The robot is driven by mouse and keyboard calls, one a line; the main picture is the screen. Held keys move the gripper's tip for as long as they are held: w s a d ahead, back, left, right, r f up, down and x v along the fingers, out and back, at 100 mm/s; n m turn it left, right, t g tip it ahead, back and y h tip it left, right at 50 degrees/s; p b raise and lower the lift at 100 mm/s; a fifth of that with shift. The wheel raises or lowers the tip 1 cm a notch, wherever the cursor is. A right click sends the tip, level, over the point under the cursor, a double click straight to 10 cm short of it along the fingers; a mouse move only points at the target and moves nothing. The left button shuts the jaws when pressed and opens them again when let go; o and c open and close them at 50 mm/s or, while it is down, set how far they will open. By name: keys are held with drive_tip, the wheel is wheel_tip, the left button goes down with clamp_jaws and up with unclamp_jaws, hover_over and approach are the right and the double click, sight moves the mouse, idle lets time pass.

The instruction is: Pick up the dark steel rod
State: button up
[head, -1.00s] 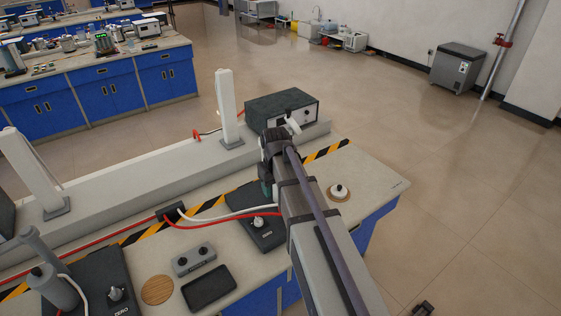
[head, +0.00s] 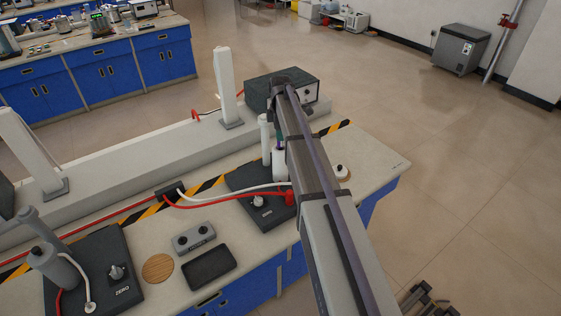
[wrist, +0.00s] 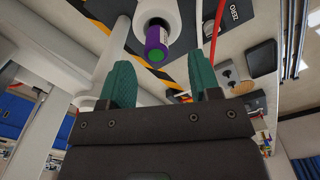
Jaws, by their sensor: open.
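I cannot make out a dark steel rod for certain in either view. In the wrist view my gripper (wrist: 160,74) is open, its two teal fingers apart with nothing held between them. A white cylinder (wrist: 154,10) with a purple end section (wrist: 157,38) and a green tip points towards the gap between the fingers, apart from them. In the head view my arm hides most of the gripper and part of the bench around it. White upright cylinders (head: 265,132) show just left of the arm, by the right-hand black base unit (head: 258,203).
On the bench are a black tray (head: 208,265), a wooden disc (head: 157,268), a grey two-knob box (head: 194,237) and a left black unit with grey cylinders (head: 58,268). A dark box (head: 262,93) stands behind. White posts (head: 226,85) and red and white cables lie close by.

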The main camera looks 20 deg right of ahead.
drive_tip(key=f+b, duration=0.5)
drive_tip(key=shift+w+d+f, duration=0.15)
drive_tip(key=shift+w+f, duration=0.05)
drive_tip(key=shift+r, duration=0.25)
clamp_jaws()
drive_tip(key=shift+r, duration=0.1)
wheel_tip(320, 180, up, 18)
drive_tip(key=p, duration=1.8)
drive_tip(key=c, duration=0.6)
unclamp_jaws()
drive_tip(key=shift+c, duration=0.2)
clamp_jaws()
